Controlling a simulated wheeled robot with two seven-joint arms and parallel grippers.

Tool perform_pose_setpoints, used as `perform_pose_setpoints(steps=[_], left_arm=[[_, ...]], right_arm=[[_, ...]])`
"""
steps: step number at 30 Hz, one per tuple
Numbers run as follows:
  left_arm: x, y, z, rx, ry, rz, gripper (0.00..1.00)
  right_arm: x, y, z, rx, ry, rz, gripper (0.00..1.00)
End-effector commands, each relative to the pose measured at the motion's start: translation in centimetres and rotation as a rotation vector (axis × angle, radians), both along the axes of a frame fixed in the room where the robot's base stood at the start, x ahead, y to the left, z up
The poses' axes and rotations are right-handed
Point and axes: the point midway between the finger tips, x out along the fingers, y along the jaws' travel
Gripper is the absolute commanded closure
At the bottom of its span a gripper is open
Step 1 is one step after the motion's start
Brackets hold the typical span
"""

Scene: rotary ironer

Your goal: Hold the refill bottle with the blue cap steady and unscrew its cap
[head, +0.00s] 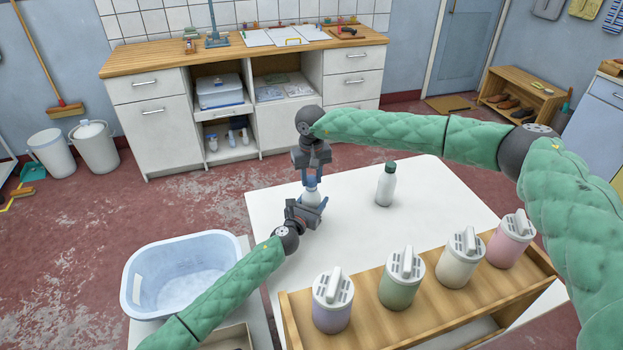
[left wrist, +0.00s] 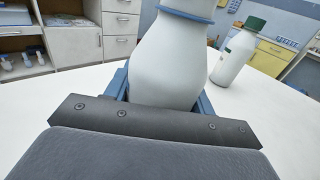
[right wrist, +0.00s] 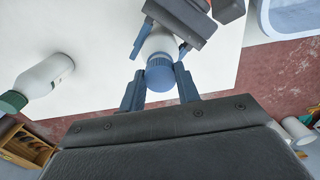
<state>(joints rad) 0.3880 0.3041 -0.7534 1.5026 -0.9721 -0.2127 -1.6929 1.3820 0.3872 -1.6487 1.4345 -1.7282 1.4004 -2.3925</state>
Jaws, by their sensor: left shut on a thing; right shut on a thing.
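The white refill bottle with the blue cap (head: 312,194) stands upright near the table's left edge. My left gripper (head: 314,206) is shut on its body from the front; the white body (left wrist: 168,65) fills the space between the fingers in the left wrist view. My right gripper (head: 311,179) comes from above and is shut on the blue cap (right wrist: 160,76), one finger on each side in the right wrist view. The cap still sits at the bottle's neck; whether it is loosened cannot be told.
A white bottle with a green cap (head: 386,185) stands to the right on the white table (head: 440,190). A wooden rack (head: 385,310) with several lidded canisters runs along the front. A blue-white basin (head: 135,285) is at the left. The table's far right part is clear.

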Motion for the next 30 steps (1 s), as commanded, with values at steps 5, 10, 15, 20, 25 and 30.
perform_pose_setpoints(steps=[5,10,15,20,25,30], left_arm=[[0.0,0.0,-0.1,0.0,0.001,0.0,1.0],[0.0,0.0,-0.1,0.0,0.001,0.0,1.0],[0.0,0.0,-0.1,0.0,0.001,0.0,1.0],[0.0,0.0,-0.1,0.0,0.001,0.0,1.0],[0.0,0.0,-0.1,0.0,0.001,0.001,1.0],[0.0,0.0,-0.1,0.0,0.001,0.001,1.0]], right_arm=[[0.0,0.0,0.6,0.0,-0.001,0.0,0.95],[0.0,0.0,1.0,0.0,0.0,0.0,0.95],[0.0,0.0,1.4,0.0,0.001,-0.001,0.95],[0.0,0.0,1.4,0.0,0.001,0.0,0.95],[0.0,0.0,1.4,0.0,0.001,0.0,0.95],[0.0,0.0,2.3,0.0,0.0,0.0,0.95]])
